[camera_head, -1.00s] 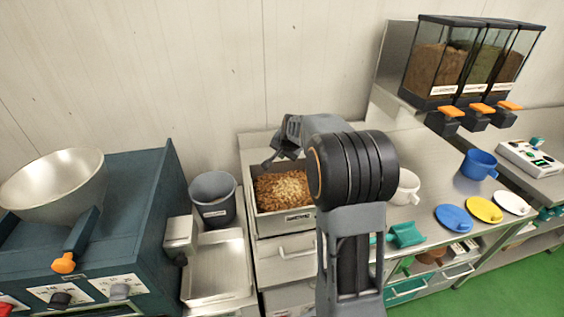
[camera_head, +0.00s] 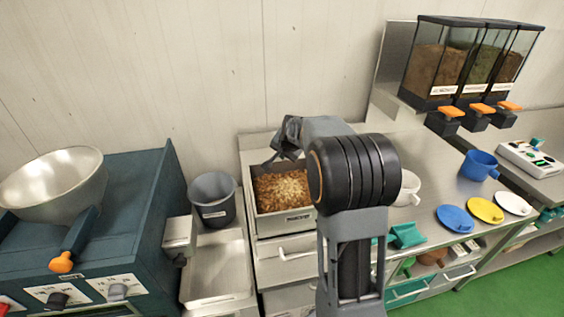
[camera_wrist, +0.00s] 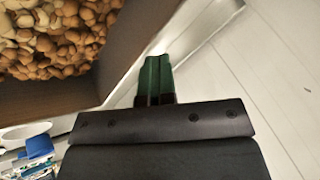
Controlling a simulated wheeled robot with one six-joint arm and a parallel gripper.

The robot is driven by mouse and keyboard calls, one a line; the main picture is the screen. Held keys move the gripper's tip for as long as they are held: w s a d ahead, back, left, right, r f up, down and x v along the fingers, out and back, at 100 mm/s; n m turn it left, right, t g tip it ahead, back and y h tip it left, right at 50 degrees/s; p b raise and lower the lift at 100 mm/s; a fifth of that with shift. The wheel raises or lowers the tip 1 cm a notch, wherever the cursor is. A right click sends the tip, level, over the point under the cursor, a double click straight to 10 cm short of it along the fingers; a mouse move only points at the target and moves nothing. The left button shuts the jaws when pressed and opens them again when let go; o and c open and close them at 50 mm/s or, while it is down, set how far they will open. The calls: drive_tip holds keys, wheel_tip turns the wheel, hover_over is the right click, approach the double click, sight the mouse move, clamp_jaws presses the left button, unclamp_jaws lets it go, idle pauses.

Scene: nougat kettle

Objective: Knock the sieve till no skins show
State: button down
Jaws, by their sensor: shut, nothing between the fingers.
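The sieve (camera_head: 271,226) is a metal, box-like tray on the counter, with a label on its front wall. It is full of nuts (camera_head: 280,190), mostly brown with a paler patch in the middle. Loose skins cannot be told apart from nuts at this size. My gripper (camera_head: 270,163) is over the sieve's back edge, partly hidden by my arm. In the wrist view, my shut, empty green fingertips (camera_wrist: 153,75) are beside the sieve's wall (camera_wrist: 115,62), with nuts (camera_wrist: 60,40) on its other side. Whether they touch the wall, I cannot tell. My arm hides the sieve's right side.
A grey bin (camera_head: 212,199) and an empty metal tray (camera_head: 218,268) are left of the sieve. A white mug (camera_head: 409,188) and a green scoop (camera_head: 407,236) are to the right. The wall is close behind.

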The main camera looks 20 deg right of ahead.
drive_tip(key=shift+s+a+f+g, duration=0.1)
drive_tip(key=shift+s+f+g, duration=0.05)
drive_tip(key=shift+f, duration=0.3)
drive_tip(key=shift+s+a+f+g, duration=0.1)
drive_tip(key=shift+s+f+g, duration=0.05)
drive_tip(key=shift+f, duration=0.25)
drive_tip(key=shift+w+d+r+p, duration=0.1)
drive_tip(key=shift+w+r+p, duration=0.2)
drive_tip(key=shift+r+p, duration=0.25)
drive_tip(key=shift+w+d+r+p, duration=0.1)
drive_tip(key=shift+w+r+p, duration=0.15)
drive_tip(key=shift+r+p, duration=0.55)
drive_tip(key=shift+w+r+p, duration=0.25)
drive_tip(key=shift+r+p, duration=0.3)
drive_tip(key=shift+r, duration=0.4)
drive_tip(key=shift+w+d+r+p, duration=0.1)
drive_tip(key=shift+w+r+p, duration=0.15)
drive_tip(key=shift+r+p, duration=0.55)
drive_tip(key=shift+r, duration=0.15)
